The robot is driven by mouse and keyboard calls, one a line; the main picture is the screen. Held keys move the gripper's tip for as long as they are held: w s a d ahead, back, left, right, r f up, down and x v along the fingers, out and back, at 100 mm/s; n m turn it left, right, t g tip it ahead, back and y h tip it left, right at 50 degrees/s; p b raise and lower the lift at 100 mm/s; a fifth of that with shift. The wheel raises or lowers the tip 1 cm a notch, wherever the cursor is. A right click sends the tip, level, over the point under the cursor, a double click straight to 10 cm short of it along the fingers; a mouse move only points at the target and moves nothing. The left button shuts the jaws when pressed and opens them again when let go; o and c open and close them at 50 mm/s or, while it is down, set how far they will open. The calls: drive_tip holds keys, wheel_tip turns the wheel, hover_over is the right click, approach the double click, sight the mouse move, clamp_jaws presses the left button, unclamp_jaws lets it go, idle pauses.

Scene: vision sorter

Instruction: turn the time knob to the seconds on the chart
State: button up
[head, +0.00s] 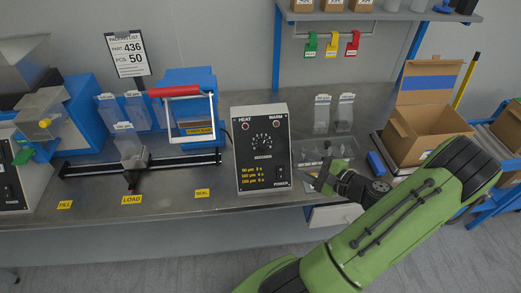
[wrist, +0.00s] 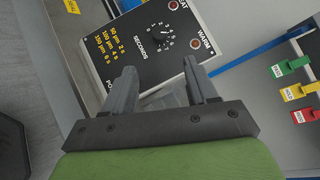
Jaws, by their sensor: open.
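The control box (head: 240,150) stands upright on the bench, with a dark face marked HEAT, WARM and POWER. Its round time knob (head: 262,142), marked SECONDS, sits in a ring of numbers; it also shows in the wrist view (wrist: 164,31). I cannot read its setting for sure. The yellow chart (head: 263,176) below it pairs 50 µm with 2 s, 100 µm with 4 s and 150 µm with 6 s. My gripper (head: 323,172) is right of the box, apart from the knob. In the wrist view my gripper (wrist: 160,70) is open and empty, fingers pointing toward the box face.
A clear pouch (head: 130,147) with a small, unclear label stands at the LOAD mark. A blue sealer (head: 190,80) with a red handle is behind it. Clear bags (head: 321,113) stand right of the box. An open carton (head: 425,135) is at the right.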

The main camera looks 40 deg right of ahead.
sight(264, 144)
drive_tip(key=b+x, duration=0.1)
drive_tip(key=x, duration=1.3)
drive_tip(key=shift+w+a+f, duration=0.15)
drive_tip(key=shift+w+f, duration=0.05)
drive_tip(key=shift+w, duration=0.15)
drive_tip(key=c, duration=1)
drive_tip(key=shift+r, duration=0.1)
drive_tip(key=shift+c, duration=0.2)
drive_tip(key=shift+y, duration=0.3)
drive_tip(key=n+g+p, duration=0.1)
drive_tip(key=n+p, duration=0.1)
drive_tip(key=shift+r+n+g+y, duration=0.25)
drive_tip(key=shift+n+g+y, duration=0.15)
drive_tip(key=shift+w+n+g+y+p, duration=0.15)
drive_tip(key=shift+n+g+y+p, duration=0.25)
drive_tip(key=shift+n+g+p, duration=0.8)
drive_tip(key=shift+n+b, duration=0.3)
drive_tip(key=o, duration=1)
